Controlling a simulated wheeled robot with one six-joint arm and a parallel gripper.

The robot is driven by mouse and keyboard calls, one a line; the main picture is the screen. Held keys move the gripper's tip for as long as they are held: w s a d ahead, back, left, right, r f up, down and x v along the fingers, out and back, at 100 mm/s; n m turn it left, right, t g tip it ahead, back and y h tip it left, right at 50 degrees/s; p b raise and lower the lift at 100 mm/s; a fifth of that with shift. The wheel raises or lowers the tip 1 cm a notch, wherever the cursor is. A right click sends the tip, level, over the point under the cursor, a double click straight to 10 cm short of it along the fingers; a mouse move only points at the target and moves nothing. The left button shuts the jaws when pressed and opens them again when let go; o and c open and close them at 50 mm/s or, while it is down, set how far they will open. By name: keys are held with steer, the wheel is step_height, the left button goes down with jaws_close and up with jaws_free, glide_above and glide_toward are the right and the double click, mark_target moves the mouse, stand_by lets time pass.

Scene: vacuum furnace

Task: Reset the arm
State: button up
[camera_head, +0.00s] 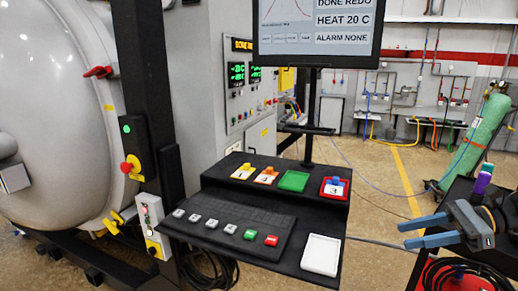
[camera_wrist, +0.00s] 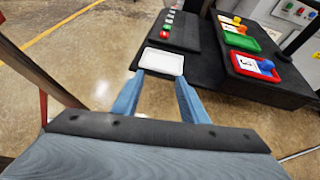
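My gripper (camera_head: 404,234) is at the right of the head view, with its two blue fingers pointing left and apart. It also shows in the wrist view (camera_wrist: 159,80), open, with nothing between the fingers. In the head view it is to the right of the black console (camera_head: 215,232) and apart from it. In the wrist view the white tray (camera_wrist: 163,62) on the console lies beyond the fingertips. Part of my arm shows behind the gripper at the right edge.
The console holds a white tray (camera_head: 321,254), a row of buttons and a raised shelf with a green tray (camera_head: 293,181) and a red tray (camera_head: 335,189). A monitor (camera_head: 318,30) stands above. A green gas cylinder (camera_head: 484,135) is at the back right.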

steer(key=s+a+f+n+g+h+b, duration=0.1)
steer(key=s+a+f+n+h, duration=0.2)
steer(key=a+n+h, duration=0.3)
steer(key=s+a+f+n+g+h+b, duration=0.1)
steer(key=s+a+f+n+h, duration=0.3)
steer(key=a+n, duration=0.9)
steer(key=n+h+b, duration=0.1)
steer(key=n+h, duration=0.1)
steer(key=shift+a+f+h, duration=0.2)
steer(key=shift+f+h, duration=0.1)
steer(key=shift+f, duration=0.05)
